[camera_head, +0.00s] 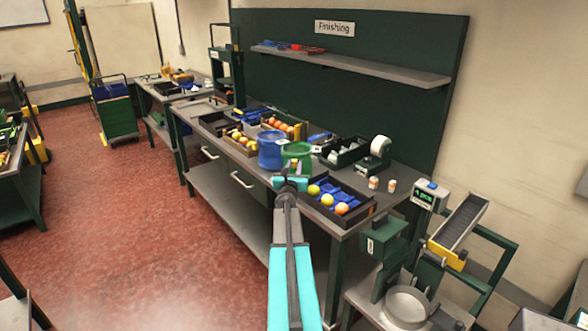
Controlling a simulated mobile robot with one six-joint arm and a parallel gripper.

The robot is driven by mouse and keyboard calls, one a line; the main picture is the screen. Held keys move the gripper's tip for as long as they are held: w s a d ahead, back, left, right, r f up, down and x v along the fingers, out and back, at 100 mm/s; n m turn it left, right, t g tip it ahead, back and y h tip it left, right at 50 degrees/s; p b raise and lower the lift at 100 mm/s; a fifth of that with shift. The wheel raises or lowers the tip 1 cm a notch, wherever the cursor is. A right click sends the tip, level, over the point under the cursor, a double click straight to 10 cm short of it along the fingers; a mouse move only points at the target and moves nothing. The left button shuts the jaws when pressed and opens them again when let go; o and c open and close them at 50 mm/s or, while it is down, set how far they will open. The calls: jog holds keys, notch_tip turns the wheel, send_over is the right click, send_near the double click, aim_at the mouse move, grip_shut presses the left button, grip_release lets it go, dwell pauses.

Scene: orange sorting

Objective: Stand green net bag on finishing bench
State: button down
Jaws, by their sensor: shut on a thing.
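The green net bag (297,152) is upright at the tip of my gripper (293,170), over the front part of the finishing bench (342,222). My gripper is shut on the bag; the fingers and the bag's lower part overlap in this view. I cannot tell whether the bag's base touches the bench. A blue net bag (270,151) stands close on its left.
A dark tray (362,218) with oranges and blue pieces lies right of my gripper. Crates of fruit (240,145) stand to the left. A tape roll dispenser (374,163) and two small jars (373,183) are to the right. A shelf (350,66) hangs above.

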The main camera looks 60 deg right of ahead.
jog(key=shift+f, duration=0.35)
jog(key=c, duration=1.5)
grip_release()
jog(key=shift+o, duration=0.2)
jog(key=shift+r, duration=0.2)
jog(key=b+v, duration=0.3)
jog(key=v, duration=0.9)
jog(key=shift+b, duration=0.35)
jog(key=shift+w, duration=0.1)
